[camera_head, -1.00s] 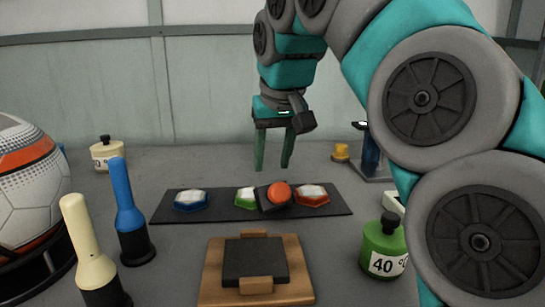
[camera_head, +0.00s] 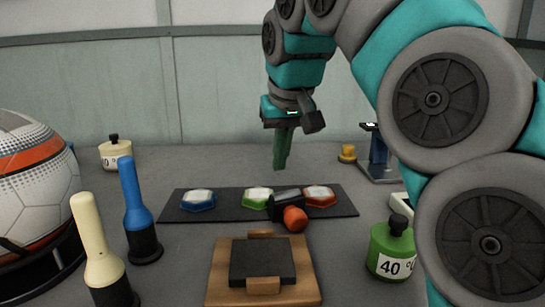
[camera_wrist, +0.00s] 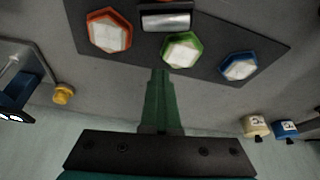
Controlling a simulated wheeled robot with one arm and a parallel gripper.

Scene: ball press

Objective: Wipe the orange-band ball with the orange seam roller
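The orange-band ball (camera_head: 28,185), white with an orange band, sits in a black stand (camera_head: 45,265) at the far left. The orange seam roller (camera_head: 293,212) has a black body and an orange end. It lies at the dark mat's front edge, its orange end toward the head camera. In the wrist view its metallic cylinder (camera_wrist: 166,20) lies between the orange and green dishes. My gripper (camera_head: 281,168) points down above and behind the mat, apart from the roller. Its green fingers are together at the middle in the wrist view (camera_wrist: 160,72), with nothing seen between them.
The dark mat (camera_head: 232,213) holds blue (camera_head: 198,200), green (camera_head: 257,197) and orange (camera_head: 320,196) dishes with white pads. A wooden block (camera_head: 215,285) stands in front. Blue (camera_head: 137,210) and cream (camera_head: 98,245) handled tools stand left; a green weight (camera_head: 392,248) stands right.

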